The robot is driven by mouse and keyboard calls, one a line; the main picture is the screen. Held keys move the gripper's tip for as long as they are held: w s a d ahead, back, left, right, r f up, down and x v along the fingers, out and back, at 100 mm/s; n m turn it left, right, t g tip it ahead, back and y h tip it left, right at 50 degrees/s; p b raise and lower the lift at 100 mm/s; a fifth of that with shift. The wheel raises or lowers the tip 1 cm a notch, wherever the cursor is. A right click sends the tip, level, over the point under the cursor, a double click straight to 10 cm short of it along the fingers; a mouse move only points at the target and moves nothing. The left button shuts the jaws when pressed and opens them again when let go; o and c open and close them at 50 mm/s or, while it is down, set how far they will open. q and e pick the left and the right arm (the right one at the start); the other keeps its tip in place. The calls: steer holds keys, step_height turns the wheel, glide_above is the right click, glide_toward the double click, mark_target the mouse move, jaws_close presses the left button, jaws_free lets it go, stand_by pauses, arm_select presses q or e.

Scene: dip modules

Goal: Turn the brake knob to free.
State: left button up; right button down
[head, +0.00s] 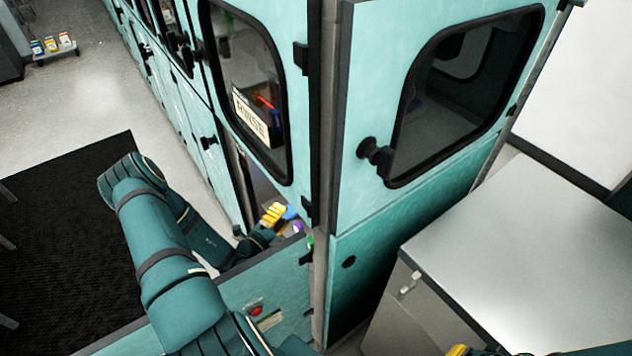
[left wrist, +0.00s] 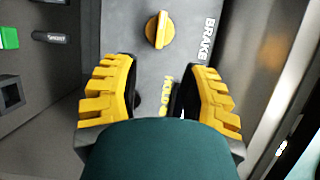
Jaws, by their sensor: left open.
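The yellow brake knob (left wrist: 157,30) sits on a grey panel (left wrist: 185,35) near the top of the left wrist view. Its raised grip runs roughly up and down in that view. White BRAKE lettering is beside it, and yellow HOLD lettering lies below it, between my fingers. My left gripper (left wrist: 160,72) is open and empty, its yellow fingers just short of the knob and apart from it. In the head view my left gripper (head: 272,215) reaches into the open cabinet, where the knob cannot be made out. A yellow piece of my right gripper (head: 458,350) shows at the bottom edge.
A lowered teal door (head: 285,285) lies under my left forearm. A teal cabinet door with a dark window (head: 268,110) stands above my left gripper. A grey-topped counter (head: 530,240) stands right.

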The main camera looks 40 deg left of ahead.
arm_select(q)
steer(key=w, duration=0.4)
steer(key=w+a, duration=0.1)
steer(key=w, duration=0.8)
steer(key=shift+w+a, duration=0.2)
steer(key=shift+a, duration=0.05)
steer(key=shift+o, duration=0.2)
steer(key=shift+r, duration=0.1)
jaws_close()
